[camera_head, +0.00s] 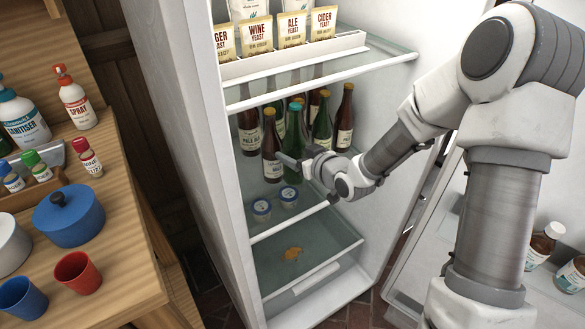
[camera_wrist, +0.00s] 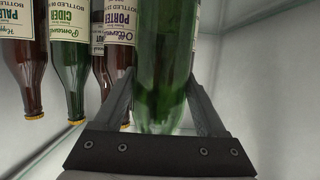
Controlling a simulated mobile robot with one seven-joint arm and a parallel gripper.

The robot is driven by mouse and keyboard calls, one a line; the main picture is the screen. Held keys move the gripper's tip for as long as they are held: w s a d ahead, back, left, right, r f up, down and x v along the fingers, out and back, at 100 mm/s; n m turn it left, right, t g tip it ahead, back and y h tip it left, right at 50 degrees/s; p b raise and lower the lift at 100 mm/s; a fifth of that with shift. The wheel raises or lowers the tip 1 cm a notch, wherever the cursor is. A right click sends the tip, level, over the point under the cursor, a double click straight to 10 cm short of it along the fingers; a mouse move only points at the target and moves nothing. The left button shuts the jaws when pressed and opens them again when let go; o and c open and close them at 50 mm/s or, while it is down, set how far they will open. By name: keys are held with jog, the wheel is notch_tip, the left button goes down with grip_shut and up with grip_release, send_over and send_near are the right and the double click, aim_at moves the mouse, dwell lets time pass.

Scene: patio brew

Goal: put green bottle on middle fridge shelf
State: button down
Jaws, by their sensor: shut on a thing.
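The green bottle (camera_wrist: 160,75) is between the fingers of my gripper (camera_wrist: 157,118) in the wrist view. In the head view my gripper (camera_head: 289,158) is inside the open fridge, low among the bottles, shut on the green bottle (camera_head: 293,138). The bottle looks upright, at the middle fridge shelf (camera_head: 265,233), behind its front edge. I cannot tell whether its base touches the glass. My gripper and a brown bottle hide part of it.
Brown bottles (camera_head: 249,133) and another green bottle (camera_head: 322,128) stand close around. Two small jars (camera_head: 289,196) sit in front. Yeast packets (camera_head: 292,29) stand on the upper shelf (camera_head: 330,72). The fridge door (camera_head: 545,190) is open at right. A wooden counter (camera_head: 100,215) is at left.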

jog(key=shift+f+b, duration=0.7)
jog(key=shift+f, duration=1.3)
jog(key=shift+f, duration=0.2)
grip_release()
jog(key=shift+r, duration=0.15)
jog(key=shift+s+d+r, duration=0.15)
jog(key=shift+s, duration=0.05)
jog(key=p+v, duration=0.3)
jog(key=v, duration=0.8)
jog(key=shift+s, duration=0.2)
